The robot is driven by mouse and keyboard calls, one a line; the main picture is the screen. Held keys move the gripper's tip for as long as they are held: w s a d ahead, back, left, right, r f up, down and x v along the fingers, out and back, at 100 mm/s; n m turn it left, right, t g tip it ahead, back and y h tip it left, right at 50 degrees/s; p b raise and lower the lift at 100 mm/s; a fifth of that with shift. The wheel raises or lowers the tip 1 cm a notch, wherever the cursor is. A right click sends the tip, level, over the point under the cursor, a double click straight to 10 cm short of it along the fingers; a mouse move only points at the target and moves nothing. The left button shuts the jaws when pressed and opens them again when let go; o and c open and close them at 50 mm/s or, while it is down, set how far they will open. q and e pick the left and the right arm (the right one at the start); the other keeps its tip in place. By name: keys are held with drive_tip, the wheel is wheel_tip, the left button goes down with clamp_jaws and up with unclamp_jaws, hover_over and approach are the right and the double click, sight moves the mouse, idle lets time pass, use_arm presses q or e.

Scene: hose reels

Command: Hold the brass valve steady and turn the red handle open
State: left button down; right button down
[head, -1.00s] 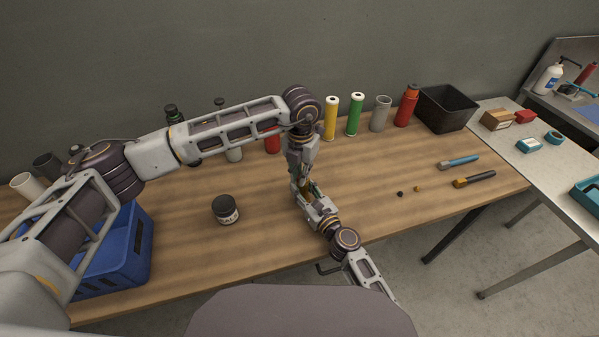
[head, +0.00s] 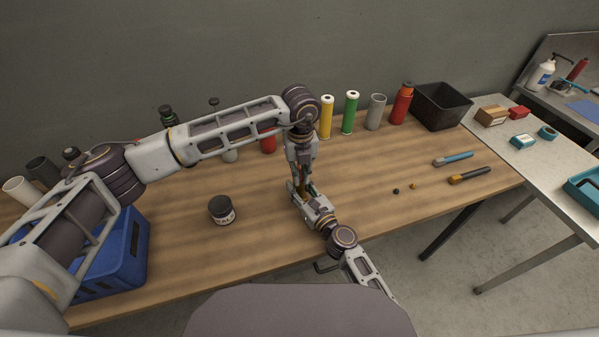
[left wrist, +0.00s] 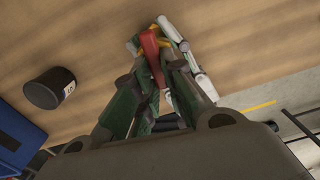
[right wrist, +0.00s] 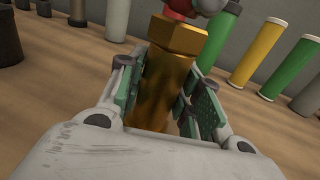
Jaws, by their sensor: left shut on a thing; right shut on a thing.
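The brass valve (right wrist: 168,75) stands upright in the right wrist view, with a hex collar near its top. My right gripper (right wrist: 163,95) is shut on its body from both sides. The red handle (left wrist: 151,55) shows in the left wrist view between the fingers of my left gripper (left wrist: 155,78), which is shut on it. A bit of the red handle also shows above the valve at the top of the right wrist view. In the head view both grippers meet over the table's middle, the left from above and the right from the front, hiding most of the valve.
A black-lidded jar (head: 222,210) stands left of the grippers, and a blue crate (head: 118,255) further left. Yellow (head: 326,118) and green (head: 349,113) cylinders line the back, near a black bin (head: 442,106). Two brushes (head: 453,159) (head: 469,175) lie at right.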

use_arm(q)
drive_tip(key=shift+w, duration=0.1)
idle(0.4)
drive_tip(key=c, duration=1.5)
unclamp_jaws()
drive_tip(key=shift+r, duration=0.15)
drive_tip(key=shift+r, duration=5.85)
use_arm(e)
drive_tip(key=c, duration=0.9)
unclamp_jaws()
